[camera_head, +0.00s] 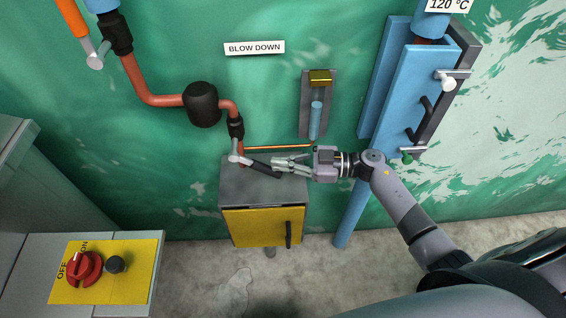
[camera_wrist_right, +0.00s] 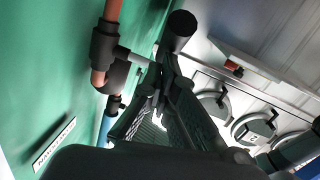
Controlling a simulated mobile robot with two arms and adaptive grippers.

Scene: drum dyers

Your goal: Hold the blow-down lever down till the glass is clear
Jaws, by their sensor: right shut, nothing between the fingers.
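The blow-down lever (camera_head: 262,168) has a metal stem and a black grip. It runs right and slightly downward from the pipe valve, above the grey box under the BLOW DOWN sign (camera_head: 255,48). My right gripper (camera_head: 276,163) is shut and empty, its fingertips at the black grip; I cannot tell whether they touch it. In the right wrist view the fingers (camera_wrist_right: 158,92) cover part of the lever, whose black grip end (camera_wrist_right: 180,28) shows beyond them. The sight glass (camera_head: 316,120), on a grey plate with a brass top, shows blue inside. My left gripper is out of view.
The grey box with a yellow door (camera_head: 264,227) stands below the lever. A blue column (camera_head: 405,95) with small valves is right of the glass. A yellow switch panel (camera_head: 104,272) with a red knob is lower left. Round drum doors (camera_wrist_right: 252,128) show in the wrist view.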

